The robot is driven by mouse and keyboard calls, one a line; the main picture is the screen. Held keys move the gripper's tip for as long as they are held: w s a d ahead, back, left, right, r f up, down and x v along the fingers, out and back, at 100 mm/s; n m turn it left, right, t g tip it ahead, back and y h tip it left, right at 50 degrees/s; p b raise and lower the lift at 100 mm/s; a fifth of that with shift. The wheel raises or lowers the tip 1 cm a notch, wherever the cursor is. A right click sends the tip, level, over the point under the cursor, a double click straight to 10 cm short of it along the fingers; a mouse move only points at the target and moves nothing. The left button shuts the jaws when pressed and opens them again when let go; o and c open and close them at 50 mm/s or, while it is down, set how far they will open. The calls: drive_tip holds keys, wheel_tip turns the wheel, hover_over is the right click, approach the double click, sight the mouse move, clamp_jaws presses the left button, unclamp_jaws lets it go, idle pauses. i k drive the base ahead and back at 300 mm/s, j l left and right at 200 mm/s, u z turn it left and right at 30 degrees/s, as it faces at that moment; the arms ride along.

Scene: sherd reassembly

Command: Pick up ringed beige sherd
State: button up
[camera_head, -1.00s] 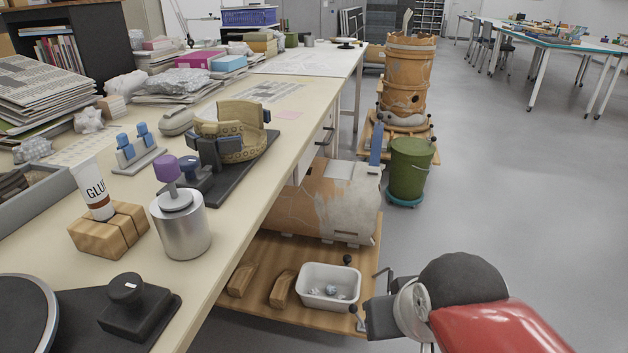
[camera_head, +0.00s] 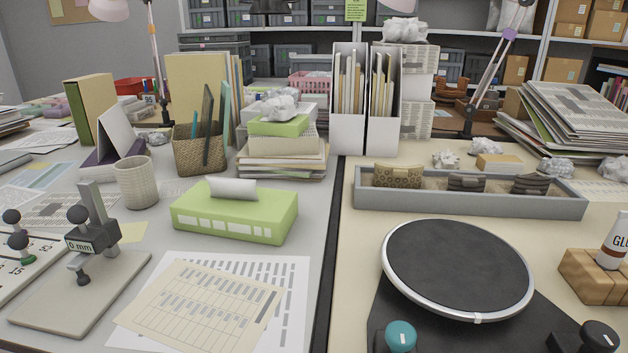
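The ringed beige sherd (camera_head: 398,176) appears to be the beige curved piece with ring marks at the left end of a long grey tray (camera_head: 470,208) on the cream table. It stands on edge in the tray. Two dark sherds share the tray: one in the middle (camera_head: 466,182) and one at the right (camera_head: 530,184). My gripper is not in this view, so its state does not show.
A black turntable (camera_head: 458,268) stands in front of the tray. Wooden blocks (camera_head: 596,276) with a glue tube are at the right. White file holders (camera_head: 349,100) and crumpled paper stand behind. A green tissue box (camera_head: 235,212) is to the left.

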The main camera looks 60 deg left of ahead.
sight(387, 175)
drive_tip(key=u, duration=1.7)
